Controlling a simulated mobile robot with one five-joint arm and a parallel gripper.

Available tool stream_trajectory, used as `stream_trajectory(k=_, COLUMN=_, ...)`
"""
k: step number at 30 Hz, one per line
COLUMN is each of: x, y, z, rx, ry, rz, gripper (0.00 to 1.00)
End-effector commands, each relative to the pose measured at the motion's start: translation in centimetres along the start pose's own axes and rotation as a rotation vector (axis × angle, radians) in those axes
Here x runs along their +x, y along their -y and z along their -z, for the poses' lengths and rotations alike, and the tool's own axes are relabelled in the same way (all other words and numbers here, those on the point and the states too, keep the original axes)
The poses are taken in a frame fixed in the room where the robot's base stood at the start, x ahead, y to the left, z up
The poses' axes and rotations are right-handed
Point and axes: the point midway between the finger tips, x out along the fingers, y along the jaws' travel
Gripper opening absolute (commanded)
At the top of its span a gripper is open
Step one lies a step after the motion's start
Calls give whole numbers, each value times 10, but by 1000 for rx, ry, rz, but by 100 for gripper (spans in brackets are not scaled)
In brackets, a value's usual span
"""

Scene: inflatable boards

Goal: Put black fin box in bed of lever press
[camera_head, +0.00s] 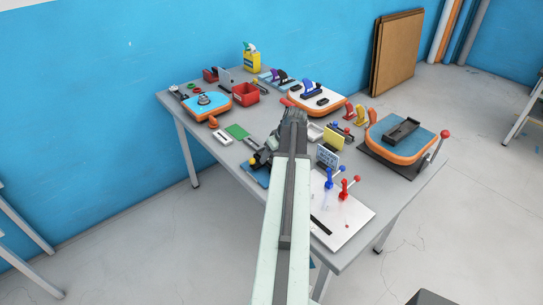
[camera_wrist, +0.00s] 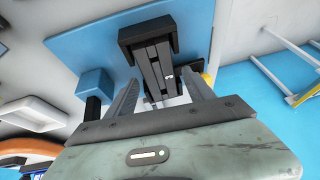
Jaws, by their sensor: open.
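In the wrist view, a long black grooved box (camera_wrist: 158,68), which looks like the fin box, lies at a dark U-shaped bracket (camera_wrist: 135,38) on a blue plate (camera_wrist: 85,45). My gripper (camera_wrist: 162,90) is open, its fingers on either side of the box's near end; contact cannot be told. A blue block on a black post (camera_wrist: 92,85) stands at the left, and a yellow knob (camera_wrist: 208,79) at the right. This looks like the lever press. In the head view, its yellow knob (camera_head: 252,162) and blue plate (camera_head: 262,180) show partly behind my arm.
On the grey table, an orange-rimmed blue board with a black channel piece (camera_head: 403,130) and a red-knobbed lever (camera_head: 446,134) stands at right. A white plate with red and blue clamps (camera_head: 338,215) lies in front. A red bin (camera_head: 245,95) and other boards crowd the back.

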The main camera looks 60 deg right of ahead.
Motion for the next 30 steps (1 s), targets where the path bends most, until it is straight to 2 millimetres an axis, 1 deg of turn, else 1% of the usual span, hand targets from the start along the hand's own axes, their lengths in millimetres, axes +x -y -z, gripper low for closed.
stream_trajectory(k=5, x=-12, y=1, z=6, rx=0, ry=0, rz=0, gripper=62)
stream_trajectory(k=8, x=-29, y=2, z=8, rx=1, ry=0, rz=0, gripper=62)
stream_trajectory(k=18, x=-111, y=3, z=9, rx=-1, ry=0, rz=1, gripper=62)
stream_trajectory(k=21, x=-126, y=3, z=8, rx=-1, ry=0, rz=1, gripper=62)
stream_trajectory(k=24, x=-132, y=2, z=7, rx=-1, ry=0, rz=1, gripper=62)
stream_trajectory(k=30, x=-130, y=2, z=5, rx=-2, ry=0, rz=2, gripper=62)
